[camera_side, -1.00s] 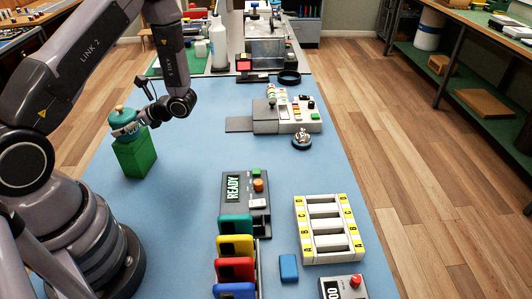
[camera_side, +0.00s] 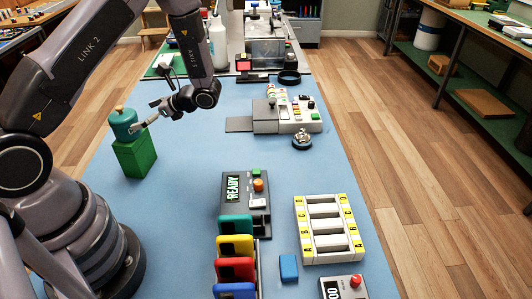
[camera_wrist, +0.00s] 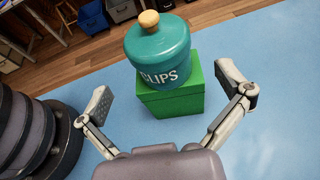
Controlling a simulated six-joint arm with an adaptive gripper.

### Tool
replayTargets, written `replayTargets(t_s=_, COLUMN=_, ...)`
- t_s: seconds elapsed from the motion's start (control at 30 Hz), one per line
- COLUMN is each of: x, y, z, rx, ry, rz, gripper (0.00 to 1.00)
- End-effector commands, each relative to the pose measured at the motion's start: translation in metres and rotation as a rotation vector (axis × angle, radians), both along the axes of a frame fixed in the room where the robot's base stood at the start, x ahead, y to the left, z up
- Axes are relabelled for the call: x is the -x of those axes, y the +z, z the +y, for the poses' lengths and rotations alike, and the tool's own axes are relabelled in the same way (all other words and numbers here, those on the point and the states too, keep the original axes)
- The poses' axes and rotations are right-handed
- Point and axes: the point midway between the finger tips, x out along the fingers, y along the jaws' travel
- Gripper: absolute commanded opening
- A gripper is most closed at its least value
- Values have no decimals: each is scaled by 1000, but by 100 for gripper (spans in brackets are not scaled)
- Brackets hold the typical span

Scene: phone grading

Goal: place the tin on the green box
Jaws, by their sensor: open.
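The tin (camera_side: 124,123) is teal with a lid and a tan knob, and it stands upright on top of the green box (camera_side: 135,158). In the wrist view the tin (camera_wrist: 160,55) reads "CLIPS" and rests on the green box (camera_wrist: 172,103), set toward its left side. My gripper (camera_side: 144,118) is just right of the tin in the side view.
A grey device with a "READY" screen (camera_side: 246,203), a yellow-edged slotted rack (camera_side: 328,228) and coloured phones (camera_side: 236,245) stand right of the box. A control unit (camera_side: 287,115) stands farther back. The blue mat around the box is clear.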

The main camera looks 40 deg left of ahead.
Motion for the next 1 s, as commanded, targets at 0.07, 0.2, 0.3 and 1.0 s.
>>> replayTargets(t_s=0.07, x=-10, y=6, z=-13, rx=0, ry=-4, rz=-3, gripper=100)
replayTargets(t_s=0.2, x=-21, y=14, z=-28, rx=-1, ry=-1, rz=-3, gripper=100)
replayTargets(t_s=0.3, x=-25, y=18, z=-35, rx=2, ry=1, rz=-5, gripper=100)
replayTargets(t_s=1.0, x=69, y=208, z=-133, rx=466, ry=513, rz=-1084, gripper=100)
